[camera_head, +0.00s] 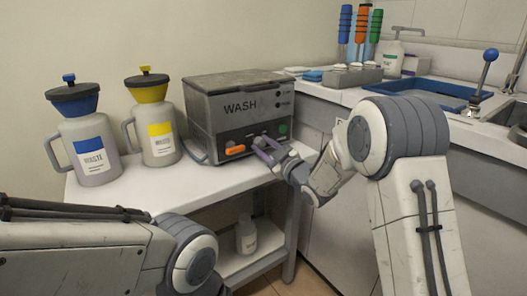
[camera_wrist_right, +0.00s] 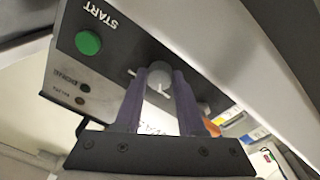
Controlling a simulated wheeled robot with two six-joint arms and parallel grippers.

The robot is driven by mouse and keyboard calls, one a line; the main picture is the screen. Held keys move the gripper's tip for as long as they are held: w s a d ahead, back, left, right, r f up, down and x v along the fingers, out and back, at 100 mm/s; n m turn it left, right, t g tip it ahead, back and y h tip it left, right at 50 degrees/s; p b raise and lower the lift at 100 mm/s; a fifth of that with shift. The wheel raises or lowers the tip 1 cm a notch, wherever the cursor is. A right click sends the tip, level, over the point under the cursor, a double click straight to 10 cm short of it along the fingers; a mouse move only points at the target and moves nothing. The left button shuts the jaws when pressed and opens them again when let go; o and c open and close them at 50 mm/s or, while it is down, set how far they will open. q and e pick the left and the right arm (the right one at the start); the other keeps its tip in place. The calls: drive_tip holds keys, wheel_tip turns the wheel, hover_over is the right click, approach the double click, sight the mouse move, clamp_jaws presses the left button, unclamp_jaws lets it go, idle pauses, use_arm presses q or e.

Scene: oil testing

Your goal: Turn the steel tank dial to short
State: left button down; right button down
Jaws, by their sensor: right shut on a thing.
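The steel tank (camera_head: 235,95) is a dark grey box marked WASH on the table by the wall. Its dial (camera_wrist_right: 159,74) is a grey knob on the front panel, seen in the right wrist view with white marks around it. My right gripper (camera_head: 262,150) reaches the panel from the right. In the right wrist view its purple fingers (camera_wrist_right: 160,80) are on both sides of the dial and shut on it. In the head view the fingers hide most of the dial. I cannot read the dial's setting. My left arm shows at lower left, but its gripper is outside the view.
A green START button (camera_wrist_right: 88,42) is beside the dial, and an orange control (camera_head: 235,150) is on the tank front. Blue-labelled (camera_head: 90,150) and yellow-labelled (camera_head: 155,125) waste jugs stand left of the tank. A white bottle (camera_head: 246,235) is on the lower shelf.

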drive_tip(key=shift+n, duration=0.4)
drive_tip(key=c, duration=0.5)
unclamp_jaws()
drive_tip(key=shift+s, duration=0.1)
drive_tip(key=p+v, duration=0.1)
drive_tip(key=v, duration=0.9)
drive_tip(key=shift+s+f, duration=0.15)
